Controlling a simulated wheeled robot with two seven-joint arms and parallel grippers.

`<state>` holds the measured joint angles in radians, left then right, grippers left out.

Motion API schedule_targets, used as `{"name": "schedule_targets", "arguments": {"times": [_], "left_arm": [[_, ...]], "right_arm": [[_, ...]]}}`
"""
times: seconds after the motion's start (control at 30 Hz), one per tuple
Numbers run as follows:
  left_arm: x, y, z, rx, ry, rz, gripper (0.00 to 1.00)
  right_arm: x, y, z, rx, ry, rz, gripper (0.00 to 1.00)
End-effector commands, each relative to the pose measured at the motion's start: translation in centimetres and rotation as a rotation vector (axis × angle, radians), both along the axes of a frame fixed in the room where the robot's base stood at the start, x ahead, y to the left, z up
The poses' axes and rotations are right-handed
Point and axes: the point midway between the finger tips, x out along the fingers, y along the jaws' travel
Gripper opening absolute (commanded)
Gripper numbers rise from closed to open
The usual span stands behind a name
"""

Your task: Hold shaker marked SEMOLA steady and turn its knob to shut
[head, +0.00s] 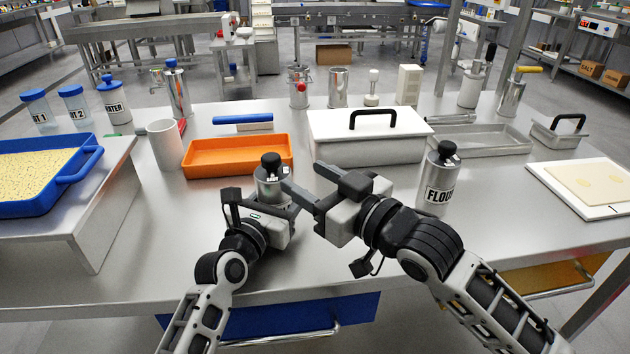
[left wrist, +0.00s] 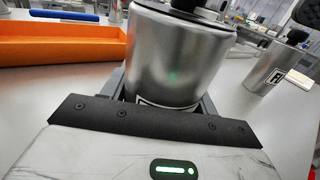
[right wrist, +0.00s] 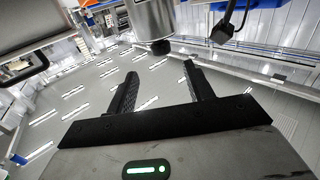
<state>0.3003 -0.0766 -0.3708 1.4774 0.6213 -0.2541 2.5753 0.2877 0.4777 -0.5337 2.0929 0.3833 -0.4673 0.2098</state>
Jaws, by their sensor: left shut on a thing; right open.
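A silver shaker (head: 268,188) with a black knob (head: 271,161) on top stands upright at the table's front middle. My left gripper (left wrist: 168,90) is shut around its body. In the left wrist view only the top edge of its label shows, so I cannot read the name. My right gripper (head: 301,178) is open and empty, just right of the shaker, pointing at its upper part. In the right wrist view, which looks upside down, the knob (right wrist: 160,47) lies beyond the fingertips, roughly between them, and not gripped.
A shaker marked FLOUR (head: 438,185) stands right of my right gripper. An orange tray (head: 215,167) and a white lidded box (head: 365,148) with a black handle stand behind. A blue tray (head: 75,179) sits on a raised stand at left. The table's front left is clear.

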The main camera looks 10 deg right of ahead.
Motion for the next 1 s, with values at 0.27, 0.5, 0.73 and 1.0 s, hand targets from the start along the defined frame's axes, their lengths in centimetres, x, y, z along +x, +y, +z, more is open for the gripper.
{"name": "schedule_targets", "arguments": {"times": [0.27, 0.5, 0.73, 1.0], "left_arm": [[0.0, 0.1, -0.2, 0.003, 0.004, 0.002, 0.26], [0.0, 0.1, -0.2, 0.003, 0.003, 0.002, 0.73], [0.0, 0.1, -0.1, 0.002, 0.001, 0.001, 0.84], [-1.3, 0.8, -0.1, -0.001, 0.002, 0.002, 0.84]], "right_arm": [[-0.5, -0.3, 0.0, 0.001, 0.0, 0.001, 0.52], [-0.5, -0.3, 0.0, 0.001, 0.0, 0.001, 0.52], [-0.5, -0.3, 0.0, 0.001, 0.0, 0.001, 0.52], [-0.5, -0.3, 0.0, 0.001, 0.0, 0.001, 0.52]]}}
